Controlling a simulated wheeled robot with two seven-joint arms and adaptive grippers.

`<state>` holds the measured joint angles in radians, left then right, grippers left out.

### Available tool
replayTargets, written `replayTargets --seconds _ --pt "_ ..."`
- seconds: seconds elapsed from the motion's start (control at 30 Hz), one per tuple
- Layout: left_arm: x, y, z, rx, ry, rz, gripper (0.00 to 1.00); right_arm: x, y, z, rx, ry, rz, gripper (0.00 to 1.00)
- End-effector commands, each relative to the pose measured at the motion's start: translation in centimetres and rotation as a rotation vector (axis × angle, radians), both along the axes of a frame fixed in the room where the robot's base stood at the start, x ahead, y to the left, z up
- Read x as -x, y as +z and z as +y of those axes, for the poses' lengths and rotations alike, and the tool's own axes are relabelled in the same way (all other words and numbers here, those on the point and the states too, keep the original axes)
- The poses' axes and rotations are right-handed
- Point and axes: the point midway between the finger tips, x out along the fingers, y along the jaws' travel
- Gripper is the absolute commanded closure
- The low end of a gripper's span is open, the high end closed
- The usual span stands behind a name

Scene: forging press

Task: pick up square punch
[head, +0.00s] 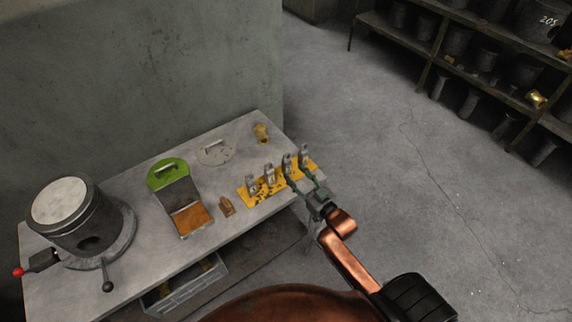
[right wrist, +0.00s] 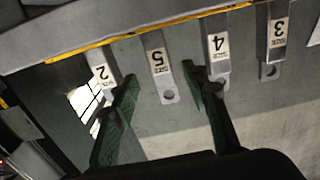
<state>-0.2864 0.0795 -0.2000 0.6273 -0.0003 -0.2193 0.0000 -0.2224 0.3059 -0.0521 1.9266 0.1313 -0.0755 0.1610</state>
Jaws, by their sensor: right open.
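Several grey metal punches stand in a row on a yellow rack (head: 262,192) near the right end of the table. In the right wrist view they carry white number labels: punch 2 (right wrist: 103,74), punch 5 (right wrist: 167,92), punch 4 (right wrist: 217,48) and punch 3 (right wrist: 275,45). The small print is too blurred to tell which is the square punch. My right gripper (head: 298,174) is open at the front right of the rack. In the right wrist view its fingers (right wrist: 161,78) lie either side of punch 5, with nothing gripped. My left gripper is out of view.
A dark cylindrical pot (head: 75,215) with levers stands at the table's left. A green-topped holder (head: 168,174), a round grey lid (head: 216,152), a small brown block (head: 226,206) and a yellow piece (head: 261,132) are on the table (head: 125,190). A wall rises behind.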

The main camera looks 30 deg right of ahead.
Motion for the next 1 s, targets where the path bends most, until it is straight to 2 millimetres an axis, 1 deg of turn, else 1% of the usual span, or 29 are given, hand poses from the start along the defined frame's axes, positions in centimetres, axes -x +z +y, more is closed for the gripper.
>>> replayTargets --seconds 0.03,0.17,0.23,0.3,0.4,0.5,0.7,0.8,1.0 --pt "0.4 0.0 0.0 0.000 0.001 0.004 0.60 -0.7 0.0 0.2 0.000 0.003 -0.001 0.58" --pt "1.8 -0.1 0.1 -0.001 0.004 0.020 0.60 -2.3 -0.1 0.4 0.000 0.007 -0.001 0.58" --pt "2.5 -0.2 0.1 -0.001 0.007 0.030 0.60 -3.5 -0.1 0.5 0.000 0.007 -0.002 0.58" --pt "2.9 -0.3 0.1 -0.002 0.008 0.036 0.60 -4.5 -0.2 0.5 0.000 0.007 -0.002 0.58" --pt "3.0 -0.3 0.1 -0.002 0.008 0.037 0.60 -5.5 -0.2 0.5 0.000 0.005 0.000 0.58" --pt "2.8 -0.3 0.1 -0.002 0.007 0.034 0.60 -5.9 -0.3 0.5 0.000 0.004 0.001 0.58" --pt "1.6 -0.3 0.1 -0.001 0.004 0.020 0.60 -5.9 -0.3 0.3 0.000 0.002 0.001 0.58" --pt "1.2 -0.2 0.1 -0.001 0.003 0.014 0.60 -5.9 -0.3 0.3 0.000 0.002 0.001 0.64" --pt "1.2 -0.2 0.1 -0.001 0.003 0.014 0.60 -5.9 -0.3 0.3 0.000 0.002 0.001 0.78"
